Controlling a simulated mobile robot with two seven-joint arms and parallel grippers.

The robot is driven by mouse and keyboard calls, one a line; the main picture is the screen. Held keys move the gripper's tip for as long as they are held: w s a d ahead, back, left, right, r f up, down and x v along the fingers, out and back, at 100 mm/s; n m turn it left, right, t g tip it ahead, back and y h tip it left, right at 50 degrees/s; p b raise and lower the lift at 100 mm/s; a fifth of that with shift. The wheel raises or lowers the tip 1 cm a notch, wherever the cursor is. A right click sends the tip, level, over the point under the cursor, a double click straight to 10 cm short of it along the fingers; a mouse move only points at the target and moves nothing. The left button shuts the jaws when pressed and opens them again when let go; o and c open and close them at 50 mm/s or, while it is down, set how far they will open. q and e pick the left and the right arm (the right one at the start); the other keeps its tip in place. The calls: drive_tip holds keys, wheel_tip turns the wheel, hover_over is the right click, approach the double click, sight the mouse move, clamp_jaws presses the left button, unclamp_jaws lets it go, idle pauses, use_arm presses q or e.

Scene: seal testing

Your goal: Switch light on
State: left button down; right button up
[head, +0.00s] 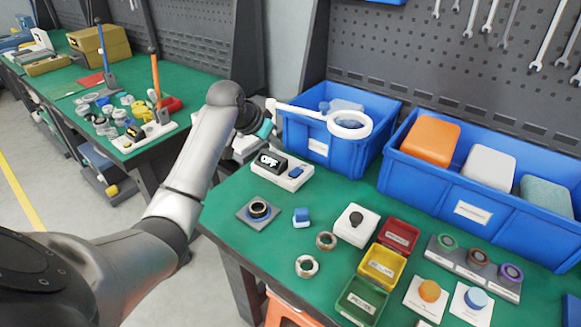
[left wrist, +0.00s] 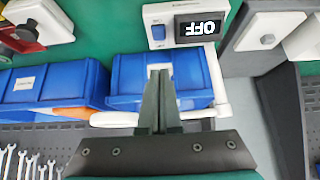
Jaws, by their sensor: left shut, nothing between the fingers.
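A white ring lamp (head: 350,124) on a white arm stands over the back of the green bench. In front of it lies a white switch box (head: 296,181) with a black display (head: 271,160) reading OFF and a small blue switch (head: 295,172). The box's display (left wrist: 201,28) and blue switch (left wrist: 158,32) also show at the top of the left wrist view. My left gripper (head: 266,129) is behind and left of the box, near the lamp's arm; its fingers (left wrist: 160,73) are shut and empty, apart from the switch. My right gripper is out of view.
Blue bins (head: 340,155) line the back of the bench, one holding several blocks (head: 430,139). A ring on a grey plate (head: 258,210), a blue block (head: 301,217) and small trays (head: 381,266) lie in front of the switch box. Another bench stands at the left.

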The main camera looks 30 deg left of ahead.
use_arm(q)
drive_tip(key=b, duration=0.3)
hover_over(295, 172)
drive_tip(key=s, duration=0.2)
wheel_tip(295, 172, down, 8)
drive_tip(key=shift+a+f, duration=0.1)
wheel_tip(295, 172, down, 2)
drive_tip(key=shift+s+f+b, duration=0.15)
drive_tip(key=shift+f+b, duration=0.1)
drive_tip(key=shift+b, duration=0.3)
drive_tip(key=shift+s+f, duration=0.1)
drive_tip(key=shift+f, duration=0.5)
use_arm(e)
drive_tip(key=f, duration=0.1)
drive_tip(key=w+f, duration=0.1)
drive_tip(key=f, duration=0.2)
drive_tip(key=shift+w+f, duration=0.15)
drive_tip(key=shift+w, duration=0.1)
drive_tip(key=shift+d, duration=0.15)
